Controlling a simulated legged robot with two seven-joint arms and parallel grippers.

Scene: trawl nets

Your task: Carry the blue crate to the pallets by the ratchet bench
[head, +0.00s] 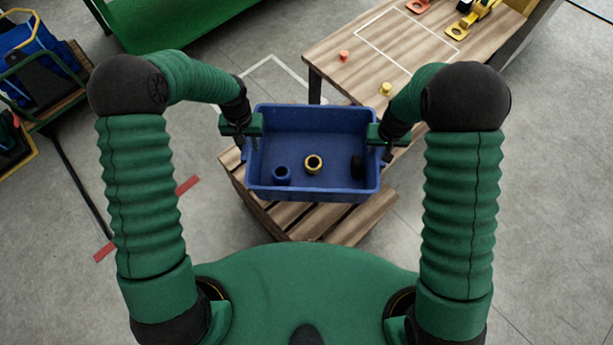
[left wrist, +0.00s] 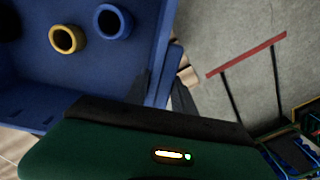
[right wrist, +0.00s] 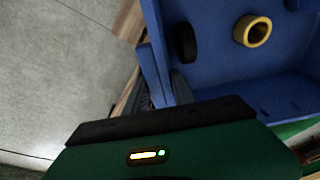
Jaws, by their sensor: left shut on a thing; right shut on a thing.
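The blue crate (head: 312,192) is held level between my two grippers, directly above or on the wooden pallets (head: 362,215); I cannot tell if it touches them. Inside lie a yellow ring (head: 313,164), a blue ring (head: 282,175) and a black ring (head: 357,167). My left gripper (head: 246,138) is shut on the crate's left wall; the left wrist view shows the crate (left wrist: 120,75) beside its fingers. My right gripper (head: 382,142) is shut on the right wall; the right wrist view shows the crate (right wrist: 215,80) there too.
A wooden bench (head: 385,45) stands just behind the crate to the right, with a yellow piece (head: 386,88), a red piece (head: 344,55) and ratchets (head: 472,20) on it. A green table (head: 170,20) is at the back left. A cart (head: 45,80) stands far left. Floor at left is mostly clear.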

